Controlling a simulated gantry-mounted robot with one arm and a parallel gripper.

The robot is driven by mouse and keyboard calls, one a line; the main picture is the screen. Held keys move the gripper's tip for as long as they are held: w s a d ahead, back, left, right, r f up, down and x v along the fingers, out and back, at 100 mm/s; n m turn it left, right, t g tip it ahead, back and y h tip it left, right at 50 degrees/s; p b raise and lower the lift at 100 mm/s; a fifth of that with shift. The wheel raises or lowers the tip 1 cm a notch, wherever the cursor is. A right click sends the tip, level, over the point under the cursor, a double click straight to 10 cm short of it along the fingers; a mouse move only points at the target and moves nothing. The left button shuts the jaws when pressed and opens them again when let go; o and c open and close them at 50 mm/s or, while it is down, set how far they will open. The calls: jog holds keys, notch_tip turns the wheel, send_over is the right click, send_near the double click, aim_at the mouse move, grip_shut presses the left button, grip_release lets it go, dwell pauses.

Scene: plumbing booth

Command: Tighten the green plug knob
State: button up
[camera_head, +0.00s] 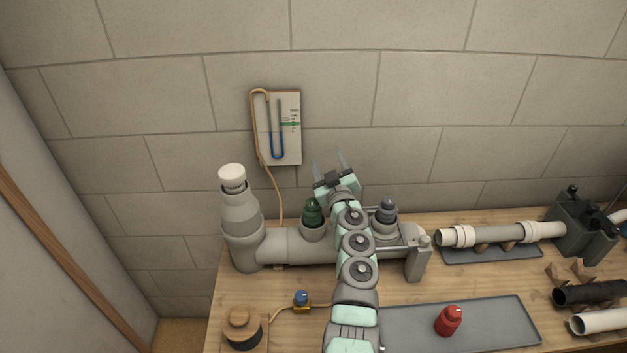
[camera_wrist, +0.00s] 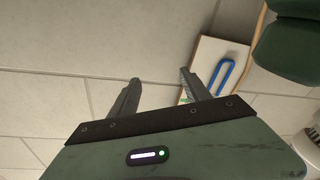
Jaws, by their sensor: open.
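The green plug knob (camera_head: 312,212) stands upright on a branch of the grey pipe assembly (camera_head: 287,246), left of my arm in the head view. My gripper (camera_head: 331,160) is open and empty, up and to the right of the knob, with its fingers pointing toward the wall. In the wrist view, my gripper (camera_wrist: 159,82) shows two spread fingers with nothing between them. A dark green shape (camera_wrist: 288,45) fills the upper right there, probably the knob seen close, apart from the fingers.
A manometer panel (camera_head: 289,128) with a hose hangs on the wall behind. A dark grey plug (camera_head: 387,206) stands on the pipe right of my arm. A white-capped riser (camera_head: 232,180) rises at left.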

jog(key=s+d+f+n+g+y+p, duration=0.2)
jog(key=s+d+f+y+p, duration=0.15)
jog(key=s, duration=0.25)
jog(key=m+g+y+p, duration=0.1)
jog(key=g+y+p, duration=0.2)
jog(key=y+p, duration=0.25)
send_near(317, 207)
jog(key=w+a+h, duration=0.1)
jog(key=a, duration=0.1)
jog(key=b+x, duration=0.4)
jog(key=x, duration=0.4)
jog(key=shift+w+d+r, duration=0.1)
jog(key=shift+w+r, duration=0.1)
jog(key=shift+w, duration=0.05)
jog(key=shift+b+x, duration=0.45)
jog(key=shift+x, duration=0.35)
jog(key=shift+r, duration=0.15)
jog(key=shift+c, duration=0.5)
grip_shut()
